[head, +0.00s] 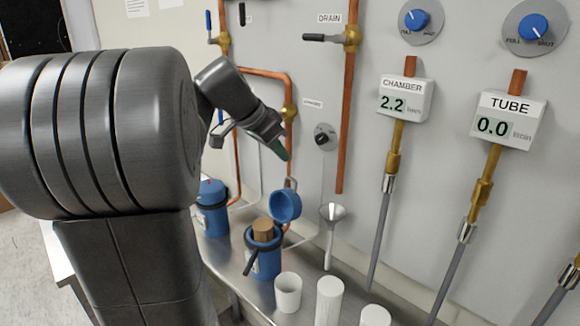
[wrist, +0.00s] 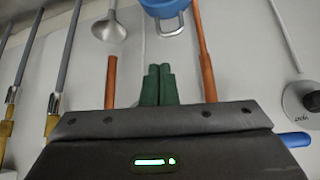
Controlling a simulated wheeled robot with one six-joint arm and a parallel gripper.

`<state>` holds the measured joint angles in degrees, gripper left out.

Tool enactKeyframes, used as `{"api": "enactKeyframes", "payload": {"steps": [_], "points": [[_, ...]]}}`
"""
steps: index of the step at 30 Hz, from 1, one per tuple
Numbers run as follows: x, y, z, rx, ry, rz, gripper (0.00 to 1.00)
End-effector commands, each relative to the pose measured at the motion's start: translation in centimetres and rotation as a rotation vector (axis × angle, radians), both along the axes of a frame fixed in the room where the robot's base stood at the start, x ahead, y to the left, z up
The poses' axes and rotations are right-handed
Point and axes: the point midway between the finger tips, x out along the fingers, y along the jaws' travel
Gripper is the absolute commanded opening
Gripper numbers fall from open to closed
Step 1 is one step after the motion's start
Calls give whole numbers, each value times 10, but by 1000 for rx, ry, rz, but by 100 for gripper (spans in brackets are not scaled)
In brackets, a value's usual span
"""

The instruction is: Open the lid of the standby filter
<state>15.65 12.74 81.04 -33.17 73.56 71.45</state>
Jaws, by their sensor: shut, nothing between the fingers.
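Two blue filter canisters stand on the metal bench in the head view. The right canister (head: 264,262) has its round blue lid (head: 286,207) swung up and back on its hinge, and a brown cartridge (head: 263,229) shows in its mouth. The left canister (head: 213,221) has its lid (head: 211,188) down. I cannot read which is marked standby. My gripper (head: 285,154) is above the raised lid, apart from it, with green fingertips together and empty. In the wrist view the shut fingertips (wrist: 158,84) point toward a blue lid (wrist: 165,7) with a loop handle.
Copper pipes with valves run up the wall; a drain pipe (head: 346,130) stands right of my gripper. A funnel (head: 333,213), a white cup (head: 288,292) and white cylinders (head: 330,300) are right of the canisters. Chamber (head: 404,100) and tube (head: 507,118) gauges hang farther right.

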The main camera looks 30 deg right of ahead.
Motion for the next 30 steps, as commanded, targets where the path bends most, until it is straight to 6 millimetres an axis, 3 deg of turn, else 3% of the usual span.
{"api": "enactKeyframes", "payload": {"steps": [15,30], "points": [[6,-47,-68,0,4,1,0],[7,-52,-75,-1,2,3,0]]}}
